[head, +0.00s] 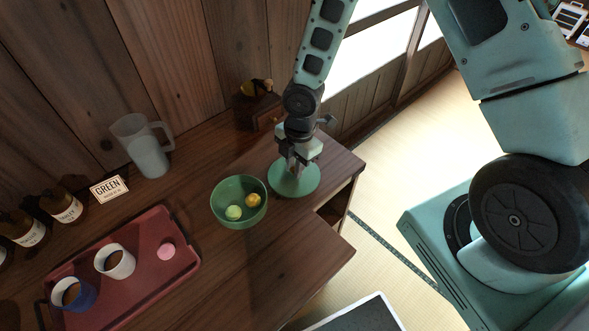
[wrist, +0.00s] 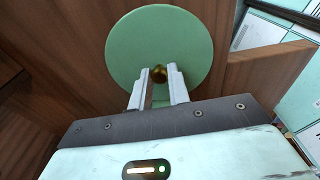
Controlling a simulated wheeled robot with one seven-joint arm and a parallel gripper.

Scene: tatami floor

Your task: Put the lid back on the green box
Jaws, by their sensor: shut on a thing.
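The green box (head: 226,216) is a round, open green bowl on the wooden counter in the head view. A yellow ball (head: 253,201) and a pale green ball (head: 234,213) lie inside it. The lid (head: 306,187) is a flat green disc just right of the bowl, near the counter's right end. My gripper (head: 293,167) is above the lid, shut on its small brass knob. In the wrist view the lid (wrist: 150,38) shows whole, with the knob (wrist: 159,74) between my fingertips (wrist: 160,86). I cannot tell whether the lid touches the counter.
A red tray (head: 135,285) with two cups and a pink round thing lies at the lower left. A clear pitcher (head: 148,150), a "GREEN" card (head: 109,188) and brown bottles (head: 62,205) stand along the wall. A small wooden box (head: 254,108) stands behind my gripper.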

